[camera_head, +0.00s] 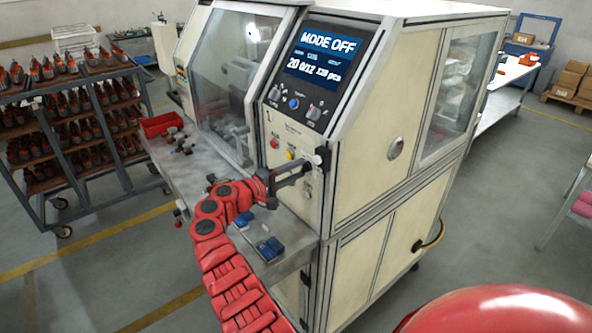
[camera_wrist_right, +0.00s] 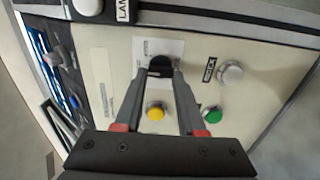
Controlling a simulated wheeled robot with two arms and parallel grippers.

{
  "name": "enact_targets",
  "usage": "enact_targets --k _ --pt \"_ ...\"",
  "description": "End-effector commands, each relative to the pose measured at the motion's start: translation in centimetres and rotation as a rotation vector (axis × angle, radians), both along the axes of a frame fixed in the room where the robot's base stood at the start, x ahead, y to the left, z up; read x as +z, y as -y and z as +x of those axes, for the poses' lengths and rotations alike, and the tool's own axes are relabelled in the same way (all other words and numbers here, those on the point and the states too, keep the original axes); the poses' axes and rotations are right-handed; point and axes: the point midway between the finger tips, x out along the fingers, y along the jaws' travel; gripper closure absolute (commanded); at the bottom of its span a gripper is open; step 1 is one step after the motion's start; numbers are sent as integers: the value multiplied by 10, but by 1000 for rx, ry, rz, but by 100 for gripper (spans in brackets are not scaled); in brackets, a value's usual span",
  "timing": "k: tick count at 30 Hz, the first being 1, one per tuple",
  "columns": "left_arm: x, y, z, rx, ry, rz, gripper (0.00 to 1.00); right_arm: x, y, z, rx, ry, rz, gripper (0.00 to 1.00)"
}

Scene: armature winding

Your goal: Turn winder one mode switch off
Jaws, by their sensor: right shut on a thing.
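The winder (camera_head: 398,115) stands in the middle of the head view, with a screen (camera_head: 320,55) that reads "MODE OFF". My right gripper (camera_head: 307,167) is at the panel below the screen, its arm coming from the lower left. In the right wrist view, the fingers of my right gripper (camera_wrist_right: 161,73) are shut on a black switch knob (camera_wrist_right: 160,63) on a white label plate. The fingertips partly hide the knob, so its exact angle is hard to tell. My left gripper is not in view.
Near the fingers are a yellow button (camera_wrist_right: 157,112), a green button (camera_wrist_right: 212,115) and a pale round knob (camera_wrist_right: 230,73). A steel worktable (camera_head: 190,170) with a red bin (camera_head: 161,124) adjoins the winder. A loaded rack (camera_head: 62,208) stands at the left.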

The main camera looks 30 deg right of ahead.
Motion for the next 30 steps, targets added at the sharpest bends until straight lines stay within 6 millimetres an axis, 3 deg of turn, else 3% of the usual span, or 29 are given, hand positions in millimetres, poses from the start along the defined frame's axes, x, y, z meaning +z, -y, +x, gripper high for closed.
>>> enact_targets --k 10,11,15,25,30 --pt "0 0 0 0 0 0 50 0 -1 1 4 -2 0 100" --pt "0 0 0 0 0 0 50 0 -1 1 4 -2 0 57" --pt "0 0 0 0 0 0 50 0 -1 1 2 -2 0 32" --pt "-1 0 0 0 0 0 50 -1 -2 0 1 -1 0 31" --pt "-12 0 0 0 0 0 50 -4 -22 -1 2 0 -1 31"
